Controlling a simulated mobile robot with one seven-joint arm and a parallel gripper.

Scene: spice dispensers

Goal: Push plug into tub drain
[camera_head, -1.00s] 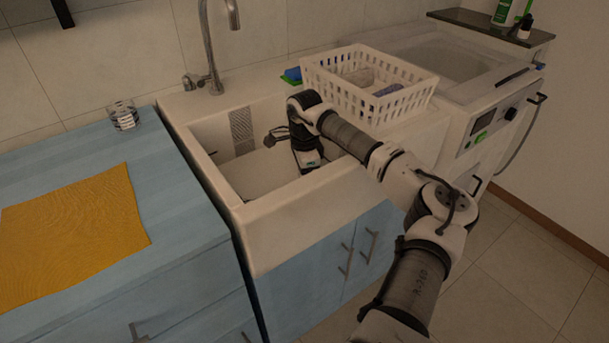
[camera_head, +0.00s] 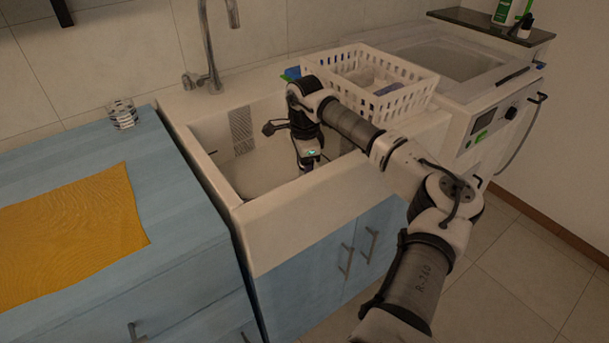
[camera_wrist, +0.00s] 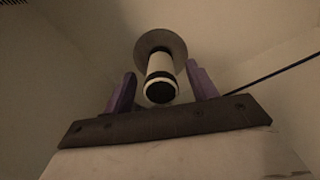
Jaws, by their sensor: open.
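The white tub (camera_head: 258,175) is set between the blue cabinets and the washing unit. My gripper (camera_wrist: 160,72) is open in the wrist view, with purple fingers spread to both sides. A light cylinder with a black band and end, which looks like the plug (camera_wrist: 160,75), shows between the fingers. I see a gap on each side of it. A round grey ring or disc (camera_wrist: 160,42) surrounds its far end; I cannot tell whether this is the plug's flange or the drain. In the head view, my arm reaches down into the tub, and its front wall hides my fingers and the plug.
A white basket (camera_head: 372,82) stands on the right side of the tub top, close to my arm. A faucet (camera_head: 208,50) rises behind the tub. A thin dark line (camera_wrist: 270,75) runs off right in the wrist view. A glass (camera_head: 123,114) stands on the left counter.

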